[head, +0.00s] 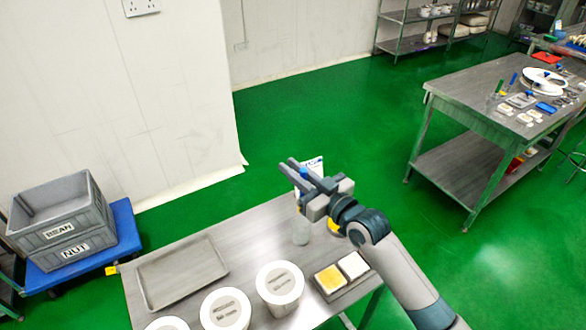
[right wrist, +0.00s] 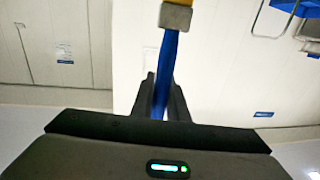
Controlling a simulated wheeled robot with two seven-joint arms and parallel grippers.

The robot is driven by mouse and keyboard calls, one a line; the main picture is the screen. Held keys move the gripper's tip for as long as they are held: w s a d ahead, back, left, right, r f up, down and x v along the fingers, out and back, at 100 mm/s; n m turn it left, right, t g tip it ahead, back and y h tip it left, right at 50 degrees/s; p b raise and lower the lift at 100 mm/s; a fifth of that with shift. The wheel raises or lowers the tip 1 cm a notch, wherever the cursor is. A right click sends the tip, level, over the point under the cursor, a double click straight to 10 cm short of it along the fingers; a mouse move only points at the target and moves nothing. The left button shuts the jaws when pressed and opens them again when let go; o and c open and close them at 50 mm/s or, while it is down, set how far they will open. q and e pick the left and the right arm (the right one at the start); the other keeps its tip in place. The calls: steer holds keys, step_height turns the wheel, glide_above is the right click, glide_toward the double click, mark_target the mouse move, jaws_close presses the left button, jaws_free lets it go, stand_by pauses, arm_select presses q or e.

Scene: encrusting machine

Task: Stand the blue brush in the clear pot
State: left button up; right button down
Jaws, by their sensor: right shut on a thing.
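The blue brush (right wrist: 168,65) is held between the fingers of my right gripper (head: 289,164). In the right wrist view its blue handle runs up from between the fingers to a grey-beige band and a yellow end at the top edge. In the head view only a little blue of it shows at the fingers. The clear pot (head: 301,232) stands on the steel table below my right gripper, and the brush is above it, apart from it. The pot is faint and its rim is partly hidden by the gripper. My left gripper is not in view.
The steel table (head: 240,240) bears a flat tray (head: 180,272), several white tubs (head: 280,284) and two small trays with yellow (head: 330,279) and white (head: 353,265) contents. Grey crates (head: 60,215) stand at left. Another table (head: 465,90) stands at right.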

step_height(320, 180, down, 9)
steer(key=b, duration=0.7)
steer(key=shift+f, duration=0.2)
stand_by(0.4)
steer(key=c, duration=1.6)
jaws_free()
steer(key=shift+c, duration=0.2)
steer(key=shift+s, duration=0.1)
